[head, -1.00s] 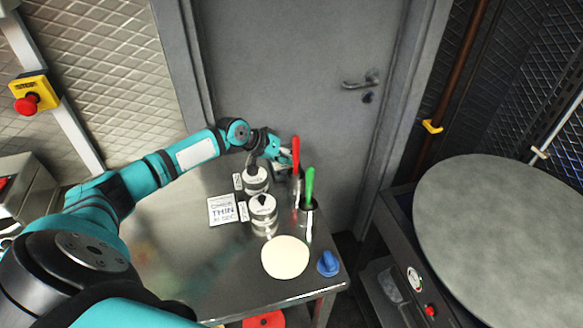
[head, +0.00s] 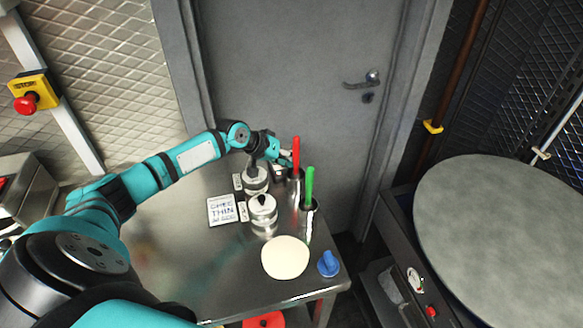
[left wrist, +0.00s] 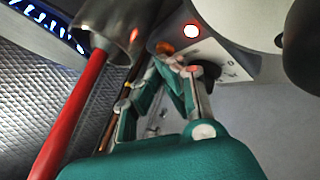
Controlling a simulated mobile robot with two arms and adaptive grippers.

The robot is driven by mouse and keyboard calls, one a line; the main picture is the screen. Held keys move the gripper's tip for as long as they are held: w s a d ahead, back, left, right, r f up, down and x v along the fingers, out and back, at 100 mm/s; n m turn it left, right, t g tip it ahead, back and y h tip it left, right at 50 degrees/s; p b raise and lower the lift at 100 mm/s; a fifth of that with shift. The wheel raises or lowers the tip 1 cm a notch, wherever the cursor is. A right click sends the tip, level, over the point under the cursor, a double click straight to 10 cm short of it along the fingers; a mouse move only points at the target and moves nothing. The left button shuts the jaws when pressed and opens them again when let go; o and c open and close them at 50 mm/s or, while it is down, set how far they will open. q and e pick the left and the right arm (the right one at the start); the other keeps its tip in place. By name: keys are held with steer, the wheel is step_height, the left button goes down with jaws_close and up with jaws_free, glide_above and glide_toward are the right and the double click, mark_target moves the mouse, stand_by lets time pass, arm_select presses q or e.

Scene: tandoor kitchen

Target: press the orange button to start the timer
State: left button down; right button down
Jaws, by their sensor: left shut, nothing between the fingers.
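In the head view my left gripper (head: 277,153) is at the back of the steel table, beside the red-handled tool (head: 296,155). The panel is mostly hidden there by the gripper and jars. My right gripper is not in view.
On the steel table (head: 190,270) stand two lidded jars (head: 263,208), a white card (head: 222,210), a green-handled tool (head: 309,185), a pale dough disc (head: 286,257) and a blue item (head: 328,263). A grey door (head: 290,70) is behind.

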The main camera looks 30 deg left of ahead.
arm_select(q)
steer(key=shift+r+p, duration=0.8)
steer(key=shift+r, duration=0.1)
step_height(320, 180, up, 5)
steer(key=p, duration=0.4)
stand_by(0.7)
